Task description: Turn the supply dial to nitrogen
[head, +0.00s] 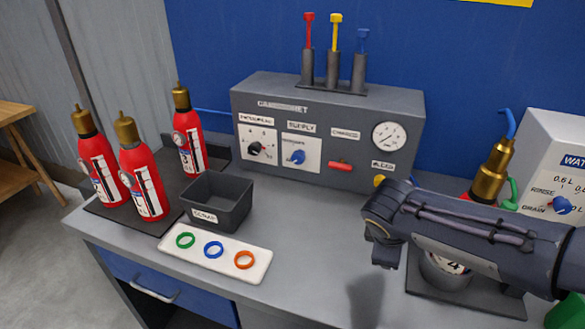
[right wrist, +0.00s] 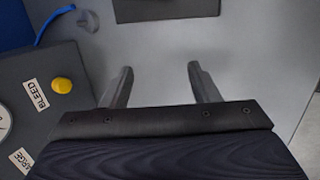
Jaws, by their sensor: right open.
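The supply dial is a blue knob (head: 298,157) on a white plate under the "SUPPLY" label, on the front of the grey charging console (head: 340,110). The small print around the dial and its setting are too small to read. My right arm reaches in from the right, and its wrist is in front of the console's right end, to the right of the dial and apart from it. In the right wrist view my right gripper (right wrist: 160,80) is open and empty, with grey surface between its fingers. The dial is not in that view. My left gripper is not in view.
A black knob (head: 254,148), red lever (head: 340,165), gauge (head: 388,136) and yellow bleed button (right wrist: 61,86) share the console. Red extinguishers (head: 143,170), a dark bin (head: 216,200) and a ring tray (head: 215,252) stand left. Bench before the console's middle is clear.

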